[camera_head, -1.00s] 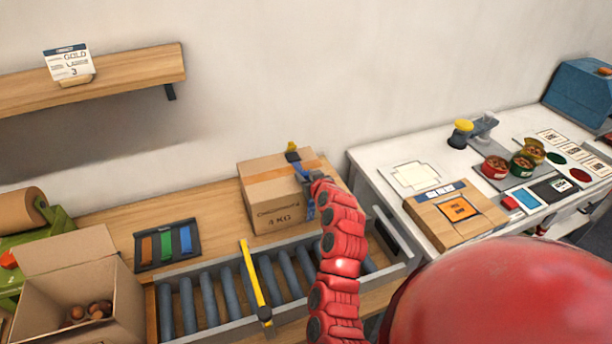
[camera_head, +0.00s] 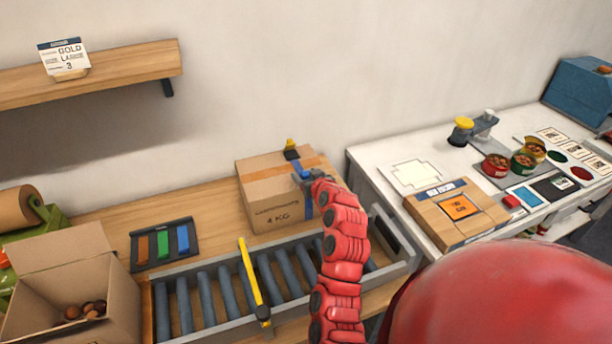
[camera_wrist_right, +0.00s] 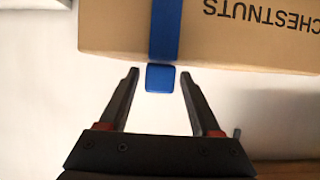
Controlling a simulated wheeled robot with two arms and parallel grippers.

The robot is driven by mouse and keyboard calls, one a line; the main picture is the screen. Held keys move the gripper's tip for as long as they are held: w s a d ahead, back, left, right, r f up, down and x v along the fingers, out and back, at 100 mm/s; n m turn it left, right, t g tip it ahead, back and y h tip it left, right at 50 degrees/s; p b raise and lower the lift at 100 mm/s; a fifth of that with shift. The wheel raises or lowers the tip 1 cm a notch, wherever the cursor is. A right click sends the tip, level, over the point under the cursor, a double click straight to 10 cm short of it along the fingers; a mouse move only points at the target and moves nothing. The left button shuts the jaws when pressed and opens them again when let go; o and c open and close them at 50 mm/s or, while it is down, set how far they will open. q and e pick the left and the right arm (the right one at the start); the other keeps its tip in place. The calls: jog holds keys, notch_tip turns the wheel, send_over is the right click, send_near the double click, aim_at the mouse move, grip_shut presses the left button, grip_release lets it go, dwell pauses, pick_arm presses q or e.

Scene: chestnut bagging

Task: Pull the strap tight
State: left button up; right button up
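The closed cardboard box (camera_head: 262,196) stands at the back of the roller conveyor. A blue strap (camera_head: 309,207) runs over its top and down its front. In the right wrist view the strap (camera_wrist_right: 164,30) crosses the box (camera_wrist_right: 120,28) and ends in a blue tab (camera_wrist_right: 160,78). My right gripper (camera_head: 304,178) is at the box's upper front edge. In the right wrist view this gripper (camera_wrist_right: 159,74) is open, with the tab between its fingertips and a gap on each side. My left gripper is not in view.
A yellow bar (camera_head: 251,272) crosses the conveyor (camera_head: 205,330). A black holder (camera_head: 137,252) with coloured strips lies left of the box. An open carton (camera_head: 50,262) of chestnuts is at the left. A dark and yellow piece (camera_head: 291,152) sits at the box's back edge.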

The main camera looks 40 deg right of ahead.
dwell(0.3)
jog(key=shift+s+a+r+b, duration=0.1)
jog(key=shift+s+r+b, duration=0.15)
jog(key=shift+s, duration=0.35)
jog(key=p+v, duration=1)
jog(key=v, duration=0.6)
jog(key=shift+f, duration=0.1)
